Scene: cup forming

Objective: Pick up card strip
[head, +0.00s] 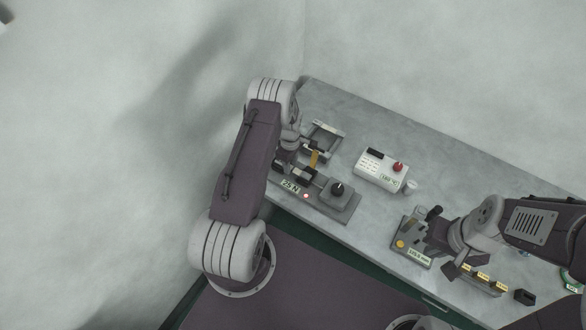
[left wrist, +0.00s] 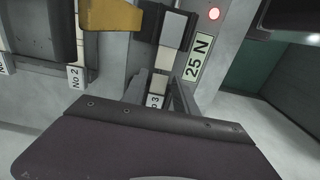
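A small yellow-tan strip (head: 314,158), which I take to be the card strip, shows beside the dark fingers of my left gripper (head: 309,164) in the head view. In the left wrist view the yellow strip (left wrist: 110,15) is at the top, close to the camera, between two dark finger-like parts. I cannot tell whether the fingers touch it, and its far end is cut off. My right gripper (head: 442,243) is at the right, over a grey device with a yellow button (head: 400,244). Its fingertips are too small to read.
A grey device (head: 338,206) with a black knob and a red light stands under my left arm; its 25 N label (left wrist: 198,57) shows in the wrist view. A white box (head: 378,171) with a red button stands mid-table. Yellow-labelled items (head: 484,276) sit at right. The bench's back is clear.

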